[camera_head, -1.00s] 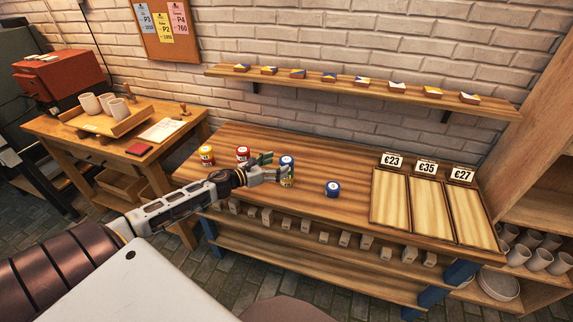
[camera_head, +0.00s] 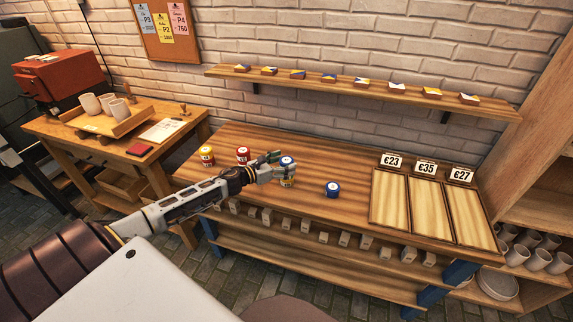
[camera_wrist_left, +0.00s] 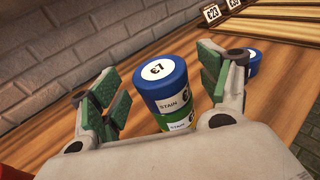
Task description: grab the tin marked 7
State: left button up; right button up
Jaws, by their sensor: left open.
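A blue tin (camera_wrist_left: 160,82) with a white label stands on another tin with green and yellow (camera_wrist_left: 178,121) in the left wrist view. The round white mark on its lid seems to hold a 7, seen at a slant. In the head view the stack's blue top (camera_head: 287,162) is at the middle of the workbench. My left gripper (camera_head: 280,166) is open around the stack. In the left wrist view its green-padded fingers (camera_wrist_left: 165,85) stand on either side of the blue tin, with a gap showing on the left. My right gripper is not in view.
Another blue tin (camera_head: 333,189) stands right of the stack. A red tin (camera_head: 243,155) and a yellow-and-red tin (camera_head: 207,155) stand to the left. Price-tagged wooden trays (camera_head: 391,200) lie at the right of the workbench (camera_head: 290,207). A wall shelf (camera_head: 345,80) runs above.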

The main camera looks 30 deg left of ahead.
pick_arm(q)
jog(key=shift+w+d, duration=0.1)
jog(key=shift+w, duration=0.15)
jog(key=shift+w+d, duration=0.1)
jog(key=shift+w, duration=0.25)
jog(key=shift+w+d+f, duration=0.1)
jog(key=shift+w, duration=0.05)
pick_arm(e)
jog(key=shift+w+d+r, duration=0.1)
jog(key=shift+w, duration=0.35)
pick_arm(q)
jog(key=c, duration=1.2)
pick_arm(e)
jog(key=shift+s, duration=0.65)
